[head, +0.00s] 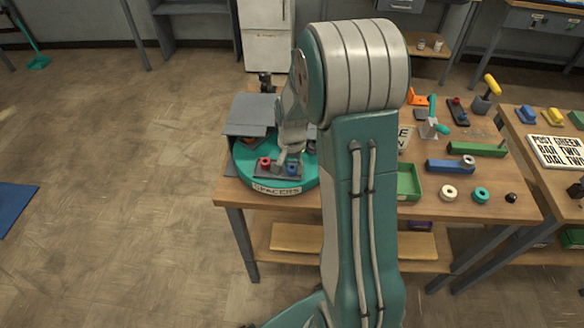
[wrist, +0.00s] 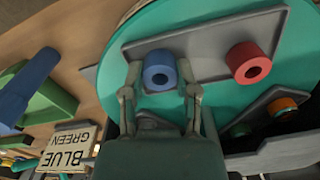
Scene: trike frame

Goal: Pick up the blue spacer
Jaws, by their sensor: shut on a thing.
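The blue spacer (wrist: 159,72) is a short blue ring with a hole, on a grey tray (wrist: 205,45) in the wrist view. My gripper (wrist: 160,80) is shut on it, one finger on each side. In the head view the blue spacer (head: 292,168) shows at the right part of the tray, and my gripper (head: 282,163) reaches down there, partly hidden by my arm. A red spacer (wrist: 248,62) lies on the same tray to the right in the wrist view, apart from my fingers.
The tray sits on a round teal turntable (head: 247,175) with a label on its front. A grey panel (head: 250,112) stands behind. A green bin (head: 408,182), a cream ring (head: 449,193) and a teal ring (head: 481,195) are on the table to the right.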

